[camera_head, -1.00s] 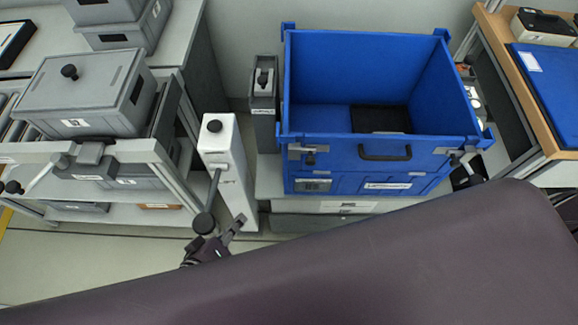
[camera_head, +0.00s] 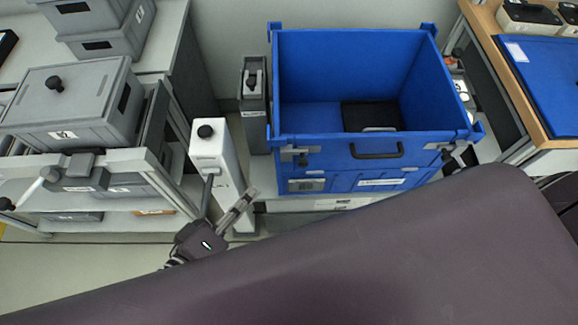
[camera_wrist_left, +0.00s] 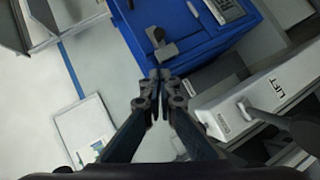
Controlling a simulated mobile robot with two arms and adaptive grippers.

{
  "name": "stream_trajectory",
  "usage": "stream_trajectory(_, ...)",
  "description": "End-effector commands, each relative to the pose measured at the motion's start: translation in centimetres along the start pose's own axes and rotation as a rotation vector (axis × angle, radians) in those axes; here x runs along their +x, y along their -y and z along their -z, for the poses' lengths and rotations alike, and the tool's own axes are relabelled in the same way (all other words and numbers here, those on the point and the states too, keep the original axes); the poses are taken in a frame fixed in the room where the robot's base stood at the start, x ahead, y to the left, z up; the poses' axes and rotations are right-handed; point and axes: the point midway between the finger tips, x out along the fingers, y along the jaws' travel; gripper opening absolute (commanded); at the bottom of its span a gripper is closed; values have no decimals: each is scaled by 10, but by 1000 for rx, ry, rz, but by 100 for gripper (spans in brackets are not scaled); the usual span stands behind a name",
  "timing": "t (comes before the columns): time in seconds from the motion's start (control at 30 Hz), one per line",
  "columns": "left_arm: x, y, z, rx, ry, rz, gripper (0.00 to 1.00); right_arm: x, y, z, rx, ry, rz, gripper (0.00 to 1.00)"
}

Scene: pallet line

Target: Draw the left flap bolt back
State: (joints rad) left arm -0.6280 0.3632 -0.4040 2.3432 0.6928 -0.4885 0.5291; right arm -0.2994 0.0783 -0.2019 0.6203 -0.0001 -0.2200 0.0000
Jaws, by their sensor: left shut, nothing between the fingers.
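The blue crate (camera_head: 370,140) has a front flap with a grey left flap bolt (camera_head: 301,150) at its upper left corner, with a dark knob below it. The bolt also shows in the left wrist view (camera_wrist_left: 163,48), knob standing out, ahead of the fingertips. My left gripper (camera_head: 250,194) is shut and empty, below and left of the bolt and apart from it. It also shows in the left wrist view (camera_wrist_left: 160,76), fingers together. My right gripper cannot be made out; a large dark arm link of mine covers the lower right.
A white lift post (camera_head: 215,155) with a lever stands close beside my left gripper. A narrow grey holder (camera_head: 253,105) stands left of the crate. A grey lidded box (camera_head: 70,105) sits on the left rack. A wooden-edged bench (camera_head: 505,70) is at right.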

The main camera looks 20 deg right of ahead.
Motion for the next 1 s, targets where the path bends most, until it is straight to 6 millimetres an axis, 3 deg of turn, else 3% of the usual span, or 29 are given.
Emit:
stream_trajectory(0.17,14,-1,1,-2,-2,-1,0,-3,2,1,2,-1,3,40)
stream_trajectory(0.6,103,-2,1,0,-1,-2,0,-14,0,1,3,0,0,40)
stream_trajectory(0.8,121,0,-21,-2,1,0,0,-17,-2,1,2,1,-2,40)
stream_trajectory(1.0,128,1,-28,1,-1,1,0,-18,-4,0,2,2,-4,40)
